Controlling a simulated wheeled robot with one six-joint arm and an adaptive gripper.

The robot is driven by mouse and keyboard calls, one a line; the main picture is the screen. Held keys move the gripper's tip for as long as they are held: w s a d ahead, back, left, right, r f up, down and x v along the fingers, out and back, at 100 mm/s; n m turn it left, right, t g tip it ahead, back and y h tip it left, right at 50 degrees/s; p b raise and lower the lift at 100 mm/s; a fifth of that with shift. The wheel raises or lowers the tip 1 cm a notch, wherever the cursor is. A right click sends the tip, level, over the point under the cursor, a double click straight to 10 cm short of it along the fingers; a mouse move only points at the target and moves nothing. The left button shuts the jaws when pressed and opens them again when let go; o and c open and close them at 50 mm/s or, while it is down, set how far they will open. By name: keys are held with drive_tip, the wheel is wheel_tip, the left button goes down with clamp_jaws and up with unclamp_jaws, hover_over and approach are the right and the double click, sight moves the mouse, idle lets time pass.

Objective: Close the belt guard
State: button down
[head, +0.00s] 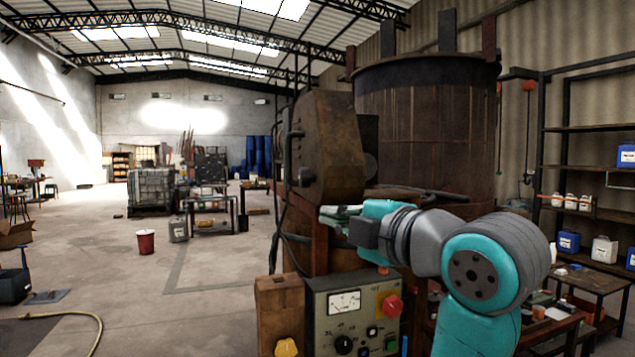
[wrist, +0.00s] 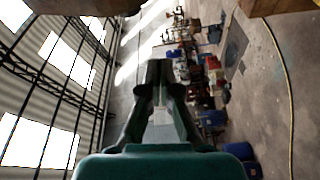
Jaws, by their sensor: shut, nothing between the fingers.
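The belt guard appears to be the rusty brown housing (head: 333,145) beside the large dark vat (head: 428,125) in the head view. It has a round boss and a dark bar-like handle on its left side. I cannot tell from this angle how far it stands open. My gripper (head: 335,214) is just below the housing's lower edge, partly hidden by my own wrist. In the wrist view my gripper (wrist: 160,64) has its fingers together with nothing between them. A brown surface (wrist: 85,5) crosses the top edge there; it may be the guard's underside.
A control box (head: 352,315) with a dial, knobs and a red button stands below my wrist. Dark cables hang left of the housing. Shelves (head: 590,130) and a small table (head: 590,282) stand at right. The floor at left is mostly open, with a yellow hose (head: 75,316).

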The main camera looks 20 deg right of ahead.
sight(323, 181)
wheel_tip(323, 181, up, 5)
drive_tip(key=s+n, duration=0.1)
drive_tip(key=n, duration=0.1)
drive_tip(key=x, duration=1)
drive_tip(key=shift+s+d+f, duration=0.1)
drive_tip(key=shift+s+d, duration=0.05)
drive_tip(key=shift+d, duration=0.75)
drive_tip(key=shift+s+d+f, duration=0.15)
drive_tip(key=shift+d, duration=0.8)
